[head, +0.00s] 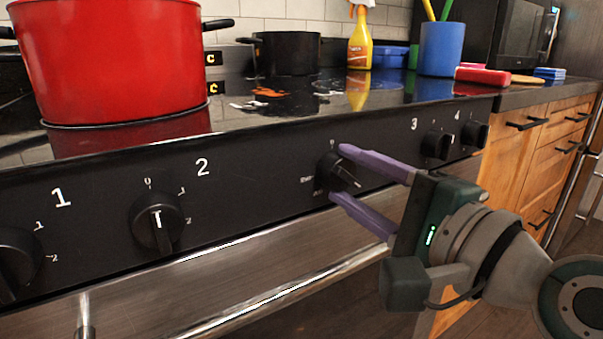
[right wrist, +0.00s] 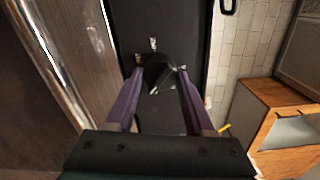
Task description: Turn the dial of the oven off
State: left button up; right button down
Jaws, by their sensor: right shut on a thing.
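The oven dial (head: 326,174) is a black knob in the middle of the dark stove panel, between the knobs marked 2 and 3. Small white marks show around it. My right gripper (head: 338,173) has its two purple fingers on either side of the dial, one above and one below, shut on it. In the right wrist view the dial (right wrist: 158,72) sits between the fingertips of the right gripper (right wrist: 160,78). A pale pointer line shows on the knob, tilted rather than upright. My left gripper is not in view.
Burner knobs 2 (head: 157,221), 3 (head: 436,144) and 4 (head: 475,134) flank the dial. The shiny oven handle (head: 250,285) runs below. A red pot (head: 115,60) and a black pot (head: 287,54) stand on the cooktop. Wooden cabinets (head: 550,150) are at right.

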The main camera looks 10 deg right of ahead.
jog(key=n, duration=0.3)
jog(key=shift+r+p, duration=0.1)
jog(key=shift+p, duration=0.25)
jog(key=n+p, duration=0.1)
jog(key=n, duration=0.2)
jog(key=shift+r+n, duration=0.1)
jog(key=shift+n, duration=0.2)
jog(key=n+p, duration=0.2)
jog(key=n, duration=0.1)
jog(key=shift+n, duration=0.3)
jog(key=n+p, duration=0.1)
jog(key=n, duration=0.2)
jog(key=shift+a+n, duration=0.1)
jog(key=shift+n, duration=0.2)
jog(key=n+p, duration=0.2)
jog(key=n, duration=0.4)
jog(key=shift+p, duration=0.3)
jog(key=n, duration=0.3)
jog(key=shift+n+p, duration=0.3)
jog(key=shift+p, duration=0.05)
jog(key=shift+s+n, duration=0.1)
jog(key=shift+n, duration=1.3)
